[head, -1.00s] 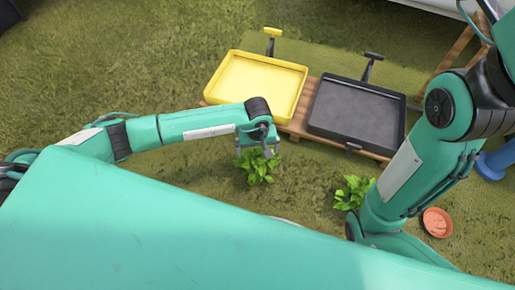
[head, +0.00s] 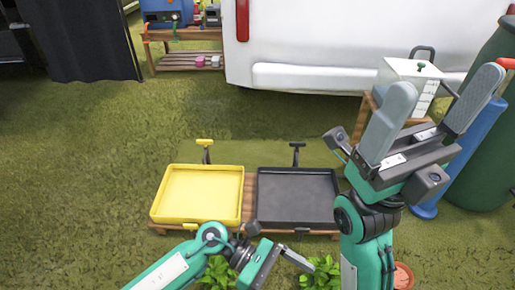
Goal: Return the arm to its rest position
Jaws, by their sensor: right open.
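My right arm (head: 366,250) rises at the right of the head view. Its gripper (head: 446,80) points upward, with its two grey fingers spread wide and nothing between them. My left arm (head: 165,272) comes in from the bottom left. Its gripper (head: 272,264) is low in the view, just in front of the trays and over the green plants. Its fingers are seen partly from the side, so their opening is unclear.
A yellow tray (head: 200,193) and a black tray (head: 295,197) sit on a low wooden stand. Leafy plants (head: 323,272) and a terracotta pot (head: 402,276) are in front. A white box (head: 408,78), blue cylinder (head: 470,160) and green barrel (head: 490,165) stand right. Grass at left is clear.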

